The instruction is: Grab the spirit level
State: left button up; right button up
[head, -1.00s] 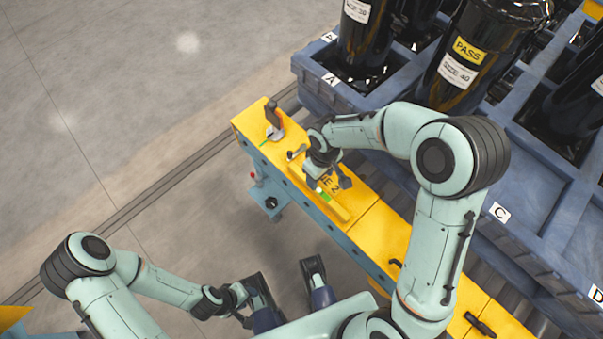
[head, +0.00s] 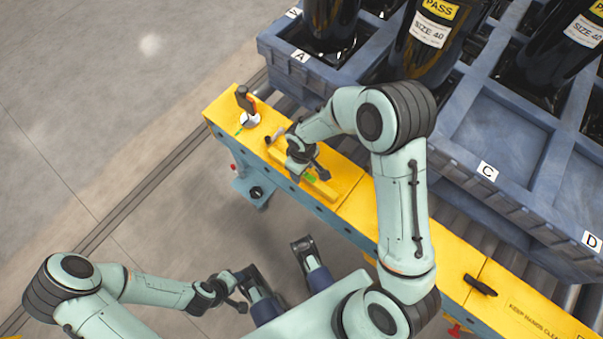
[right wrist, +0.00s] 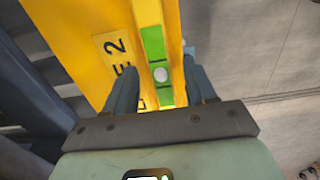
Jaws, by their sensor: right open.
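The spirit level is a yellow bar with green vial parts, lying along the yellow beam top near its far left end, partly under my right gripper in the head view (head: 327,190). In the right wrist view the level (right wrist: 152,45) runs between my two fingers, with a round pale spot on its green strip. My right gripper (head: 312,172) is open over the level, one finger on either side; it also shows in the right wrist view (right wrist: 160,90). Contact cannot be told. My left gripper (head: 240,291) hangs low over the floor, away from the beam; its jaws are unclear.
The yellow beam (head: 360,205) runs diagonally beside a blue divided pallet (head: 470,135) holding black compressors (head: 428,40). A dark-handled tool with a pale round base (head: 248,119) stands at the beam's far end. A black handle (head: 480,285) sits nearer. Floor at left is clear.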

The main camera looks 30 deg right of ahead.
jog(key=shift+f, duration=0.95)
jog(key=shift+r, duration=0.1)
grip_shut()
jog(key=shift+r, duration=0.1)
